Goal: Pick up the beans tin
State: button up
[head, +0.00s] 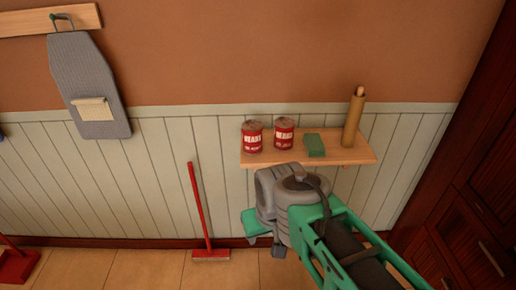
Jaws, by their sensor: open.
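Two red tins with white lettering stand upright on a wooden wall shelf (330,153). The left beans tin (252,138) is near the shelf's left end. The other beans tin (284,134) stands just to its right. Both have dull metal tops, and a gap shows between them. My gripper (263,234) shows below the shelf's left part in the picture, apart from both tins. It is open, and nothing shows in it. My arm's wrist hides part of it.
A green block (315,145) and an upright brown roll (353,118) stand right of the tins. A red broom (202,220) leans on the panelled wall. Dark wooden cabinets (470,220) bound the right. An ironing board (90,85) hangs at left.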

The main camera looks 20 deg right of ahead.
aim_at(252, 129)
jog(key=k, duration=1.1)
jog(key=u, duration=0.7)
jog(key=i, duration=0.65)
jog(key=u, duration=0.5)
jog(key=i, duration=0.7)
jog(key=z, duration=1)
jog(key=i, duration=0.9)
jog(key=z, duration=0.2)
